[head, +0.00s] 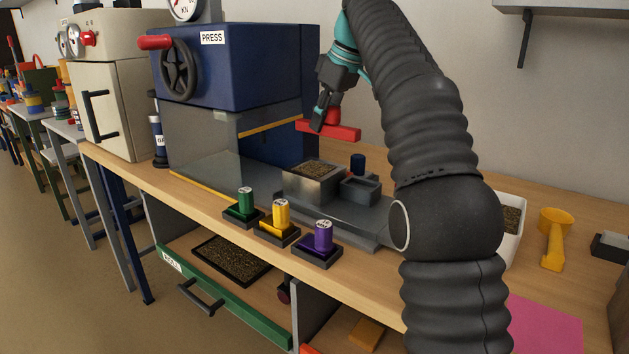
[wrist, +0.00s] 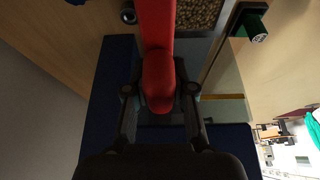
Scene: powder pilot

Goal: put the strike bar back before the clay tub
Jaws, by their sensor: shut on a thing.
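The red strike bar (head: 345,133) is held in my gripper (head: 322,120), in the air above and behind the grey metal box (head: 310,186) filled with brown granules. In the wrist view the bar (wrist: 157,35) runs up from between the two fingers of my gripper (wrist: 160,92), and the granules (wrist: 198,14) show beyond it. A white tub (head: 516,240) with brown contents, perhaps the clay tub, stands on the bench at the right. My arm hides its left side.
The blue press (head: 235,65) stands left of my gripper. Green (head: 246,202), yellow (head: 281,214) and purple (head: 323,236) knobbed pieces stand along the front edge. A small grey box (head: 360,190) and blue cylinder (head: 357,163) are near the metal box.

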